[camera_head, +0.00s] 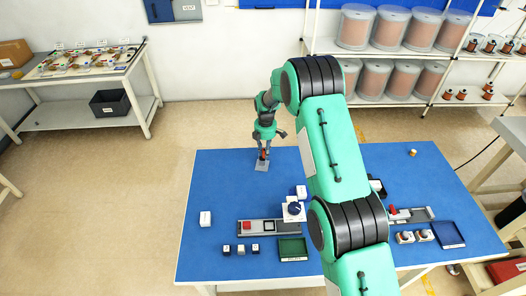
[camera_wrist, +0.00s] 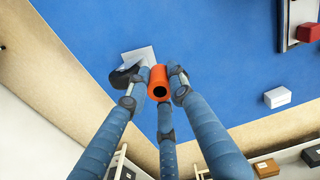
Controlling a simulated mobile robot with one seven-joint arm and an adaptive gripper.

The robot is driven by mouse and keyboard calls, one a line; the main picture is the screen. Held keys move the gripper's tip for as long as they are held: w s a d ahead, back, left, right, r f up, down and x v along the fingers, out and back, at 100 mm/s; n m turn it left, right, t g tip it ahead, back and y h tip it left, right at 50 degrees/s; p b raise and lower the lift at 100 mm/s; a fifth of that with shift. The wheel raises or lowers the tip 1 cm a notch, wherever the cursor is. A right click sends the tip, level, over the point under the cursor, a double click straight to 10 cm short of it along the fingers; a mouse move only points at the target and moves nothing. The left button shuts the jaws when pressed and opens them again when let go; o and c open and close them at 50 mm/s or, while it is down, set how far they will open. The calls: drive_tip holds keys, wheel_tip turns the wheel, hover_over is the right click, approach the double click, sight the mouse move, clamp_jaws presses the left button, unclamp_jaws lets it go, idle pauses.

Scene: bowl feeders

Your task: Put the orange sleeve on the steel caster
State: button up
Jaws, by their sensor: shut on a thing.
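My gripper (camera_wrist: 158,82) has its fingers closed around the orange sleeve (camera_wrist: 158,76), a short tube with a dark round opening toward the camera. In the head view my gripper (camera_head: 264,149) points down at the far edge of the blue table, with the sleeve (camera_head: 264,155) low between its fingers. A flat grey piece (camera_head: 261,166) lies just below the sleeve; it also shows behind the sleeve in the wrist view (camera_wrist: 143,56). I cannot tell if the sleeve touches it. A dark shape is beside it in the wrist view. I cannot make out the steel caster for certain.
The blue table (camera_head: 225,172) is clear around my gripper. A white block (camera_head: 205,218), a grey fixture with a red part (camera_head: 248,227), a green tray (camera_head: 293,249) and a blue tray (camera_head: 447,234) are nearer. A small brass-coloured piece (camera_head: 412,153) stands at the right. My arm hides the middle.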

drive_tip(key=shift+w+a+f, duration=0.1)
drive_tip(key=shift+w+a, duration=0.1)
drive_tip(key=shift+w, duration=1)
drive_tip(key=shift+w+a+f, duration=0.1)
drive_tip(key=shift+w+a, duration=0.1)
drive_tip(key=shift+w, duration=0.95)
drive_tip(key=shift+f+p, duration=0.3)
drive_tip(key=shift+f, duration=1.5)
drive_tip(key=shift+f, duration=0.1)
drive_tip(key=o, duration=0.8)
wheel_tip(320, 180, up, 12)
drive_tip(key=shift+r+b, duration=0.15)
drive_tip(key=shift+b, duration=0.15)
